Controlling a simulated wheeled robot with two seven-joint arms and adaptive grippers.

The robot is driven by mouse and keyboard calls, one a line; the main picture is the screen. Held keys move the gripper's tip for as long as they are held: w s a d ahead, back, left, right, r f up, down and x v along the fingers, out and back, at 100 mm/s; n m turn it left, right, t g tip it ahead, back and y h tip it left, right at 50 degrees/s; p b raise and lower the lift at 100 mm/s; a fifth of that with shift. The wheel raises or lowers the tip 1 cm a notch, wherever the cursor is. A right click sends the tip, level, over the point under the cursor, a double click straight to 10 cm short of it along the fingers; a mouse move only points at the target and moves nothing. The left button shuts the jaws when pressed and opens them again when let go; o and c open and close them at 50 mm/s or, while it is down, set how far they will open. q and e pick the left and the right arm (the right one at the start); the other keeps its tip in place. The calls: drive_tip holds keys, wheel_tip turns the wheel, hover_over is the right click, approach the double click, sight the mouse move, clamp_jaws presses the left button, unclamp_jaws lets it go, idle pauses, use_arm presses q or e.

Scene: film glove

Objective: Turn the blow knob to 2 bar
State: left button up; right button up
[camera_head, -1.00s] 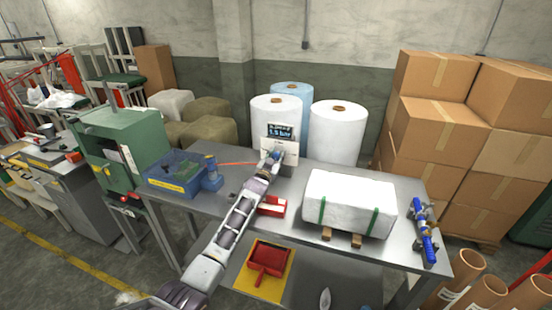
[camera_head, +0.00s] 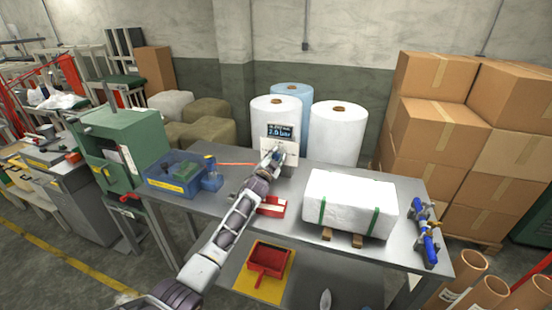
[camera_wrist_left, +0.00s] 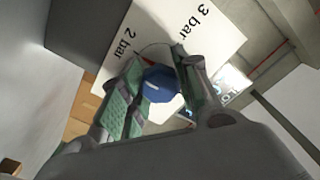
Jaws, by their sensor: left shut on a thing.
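The blue blow knob (camera_wrist_left: 161,84) is faceted and sits on a white panel (camera_wrist_left: 165,38) marked "2 bar" and "3 bar" in the left wrist view. My left gripper (camera_wrist_left: 155,92) is shut on the knob, its green-padded fingers on either side of it. In the head view the left gripper (camera_head: 274,153) is at the panel (camera_head: 292,152) at the table's back edge, and the arm hides most of the knob. A dark display (camera_head: 280,133) above the panel reads "2.0 bar". My right gripper is not in view.
A white strapped block (camera_head: 350,200) lies on the grey table (camera_head: 300,243) to the right. A blue bin (camera_head: 176,172) stands at the left. A red and white box (camera_head: 271,207) lies close beside my left arm. Film rolls (camera_head: 338,133) stand behind the table.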

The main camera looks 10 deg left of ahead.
use_arm(q)
drive_tip(key=shift+f, duration=0.15)
drive_tip(key=o, duration=1)
drive_tip(key=shift+s, duration=0.1)
drive_tip(key=shift+s+a, duration=0.15)
drive_tip(key=shift+s, duration=1.8)
drive_tip(key=shift+s+a, duration=0.15)
drive_tip(key=shift+s, duration=1.85)
drive_tip(key=shift+s+a, duration=0.15)
drive_tip(key=shift+s, duration=1.8)
